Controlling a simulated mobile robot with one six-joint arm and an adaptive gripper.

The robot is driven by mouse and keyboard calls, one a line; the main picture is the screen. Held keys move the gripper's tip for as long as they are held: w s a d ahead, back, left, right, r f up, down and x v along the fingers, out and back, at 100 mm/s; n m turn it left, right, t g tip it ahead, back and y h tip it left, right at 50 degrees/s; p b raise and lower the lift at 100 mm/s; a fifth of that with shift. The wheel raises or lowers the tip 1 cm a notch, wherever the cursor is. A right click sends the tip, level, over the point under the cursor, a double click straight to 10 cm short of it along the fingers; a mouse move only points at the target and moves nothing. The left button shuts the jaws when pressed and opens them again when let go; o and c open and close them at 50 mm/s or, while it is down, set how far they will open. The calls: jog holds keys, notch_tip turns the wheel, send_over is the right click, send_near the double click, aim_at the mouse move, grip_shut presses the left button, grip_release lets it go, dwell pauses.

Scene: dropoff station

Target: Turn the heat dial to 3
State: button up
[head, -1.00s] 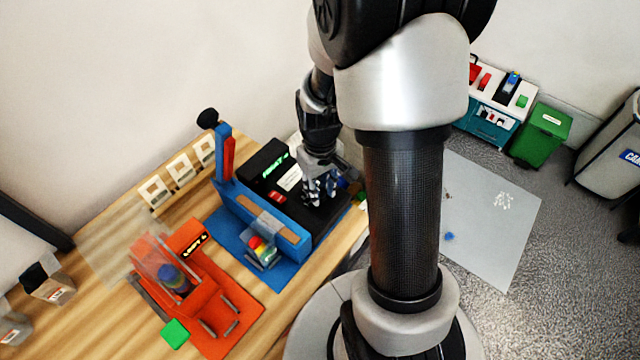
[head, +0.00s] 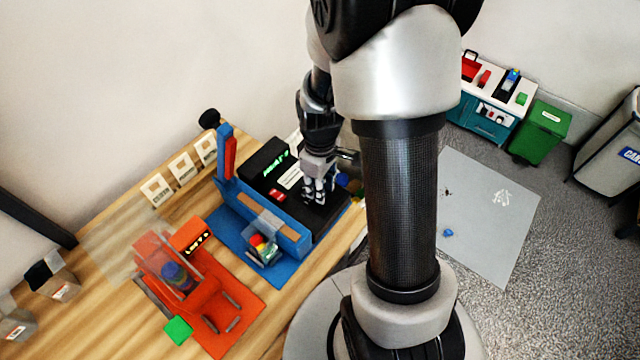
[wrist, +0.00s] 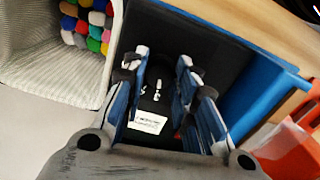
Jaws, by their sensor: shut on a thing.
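The blue and black press station (head: 288,228) stands on the wooden table, with a lit green display (head: 276,164) and a red button (head: 277,195) on its black panel. My gripper (head: 318,197) points down over the right part of this panel. In the wrist view my gripper (wrist: 163,72) has its fingers on both sides of a black heat dial (wrist: 157,88) with white marks, and is shut on it. A white label (wrist: 148,122) lies below the dial in that view. The fingers partly hide the dial, and I cannot read its setting.
An orange station (head: 215,310) with a clear guard stands to the left, with a green block (head: 178,331) beside it. White cards (head: 182,167) stand along the table's back. A fabric bin (wrist: 50,55) of coloured pieces is close to the gripper in the wrist view.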

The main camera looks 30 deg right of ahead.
jog(key=o, duration=1.1)
notch_tip(320, 180, up, 12)
dwell(0.5)
jog(key=s+a+r+m+t, duration=0.1)
jog(key=s+a+r, duration=0.2)
jog(key=s+r, duration=0.1)
jog(key=s+a+r+m+t, duration=0.2)
jog(key=s+a+r, duration=0.1)
jog(key=s+a, duration=0.1)
jog(key=s+a+r+m+t, duration=0.1)
jog(key=s+a+r+m, duration=0.1)
jog(key=s+a+r, duration=0.1)
jog(key=shift+s+a+r+t, duration=0.2)
jog(key=shift+s+r, duration=0.2)
jog(key=shift+s, duration=0.25)
jog(key=shift+s+a+r+t, duration=0.15)
jog(key=shift+s+r, duration=0.25)
jog(key=shift+s, duration=0.25)
